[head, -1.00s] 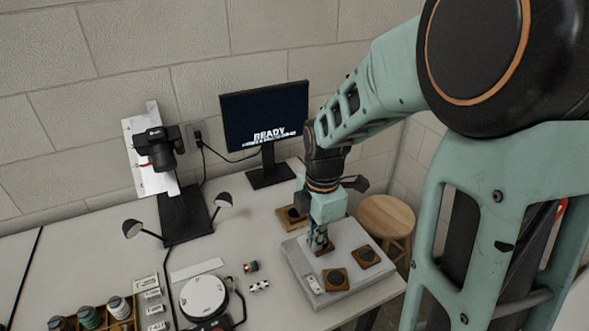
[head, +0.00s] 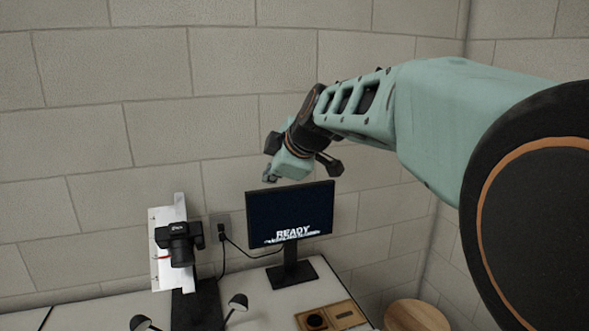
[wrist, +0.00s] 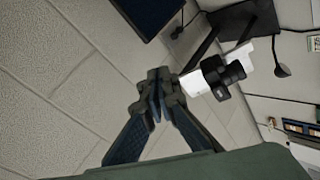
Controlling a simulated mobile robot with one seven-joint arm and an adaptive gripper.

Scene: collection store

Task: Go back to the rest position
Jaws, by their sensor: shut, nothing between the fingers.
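My gripper (head: 270,177) is raised above the table in the head view, in front of the wall and just above the top left of the monitor (head: 290,213). In the wrist view my gripper (wrist: 158,82) has its fingers together with nothing between them. The monitor's dark screen shows the word READY.
A black camera (head: 180,243) on a white-backed stand is left of the monitor, with two small lamps (head: 238,302) below it. A wooden tray (head: 330,316) lies on the table at the front. A round wooden stool (head: 415,315) is at the right. The air around my gripper is clear.

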